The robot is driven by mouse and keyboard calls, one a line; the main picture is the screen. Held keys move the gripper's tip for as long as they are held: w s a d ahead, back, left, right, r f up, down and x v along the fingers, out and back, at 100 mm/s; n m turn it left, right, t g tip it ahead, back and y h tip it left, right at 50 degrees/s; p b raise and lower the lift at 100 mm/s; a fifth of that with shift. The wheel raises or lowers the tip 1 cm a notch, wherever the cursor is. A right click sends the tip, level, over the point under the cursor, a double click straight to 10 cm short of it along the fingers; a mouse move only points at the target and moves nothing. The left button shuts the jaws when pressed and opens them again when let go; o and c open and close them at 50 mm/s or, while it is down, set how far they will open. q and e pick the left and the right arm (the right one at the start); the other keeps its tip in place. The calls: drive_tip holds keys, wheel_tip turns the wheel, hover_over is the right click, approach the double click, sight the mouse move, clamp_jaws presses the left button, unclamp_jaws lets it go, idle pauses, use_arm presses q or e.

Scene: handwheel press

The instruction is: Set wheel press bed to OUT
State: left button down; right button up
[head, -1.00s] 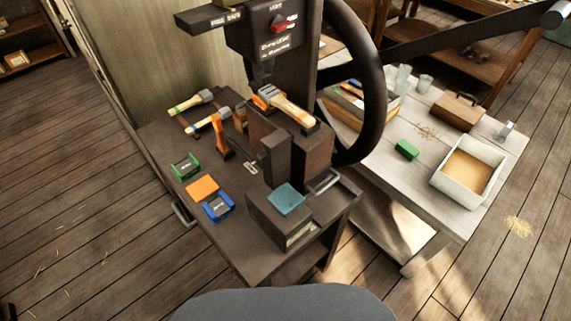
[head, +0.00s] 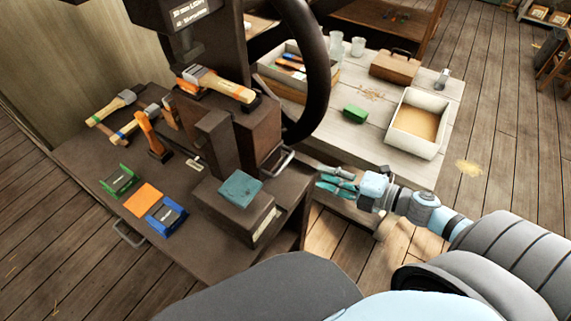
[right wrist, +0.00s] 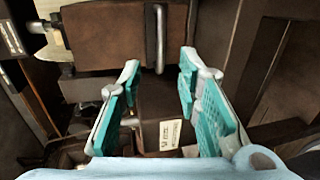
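The press has a dark handwheel (head: 319,70) at the top of the head view. Below it a dark brown block (head: 258,128), which looks like the press bed, has a metal bar handle (head: 276,163) on its right side. A metal bar handle (right wrist: 160,38) on a brown block also shows in the right wrist view. My right gripper (head: 322,181) is to the right of the handle in the head view, apart from it. In the right wrist view its teal fingers (right wrist: 157,85) are spread with nothing between them. My left gripper is not in view.
A dark box with a teal pad (head: 240,189) stands at the bench's front. A pale table with a white tray (head: 443,143) and green block (head: 355,113) stands behind my right gripper.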

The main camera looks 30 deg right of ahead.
sight(288, 162)
drive_tip(key=x, duration=1.3)
drive_tip(key=shift+w+d, duration=0.15)
drive_tip(key=shift+w, duration=0.1)
drive_tip(key=shift+c, duration=0.6)
clamp_jaws()
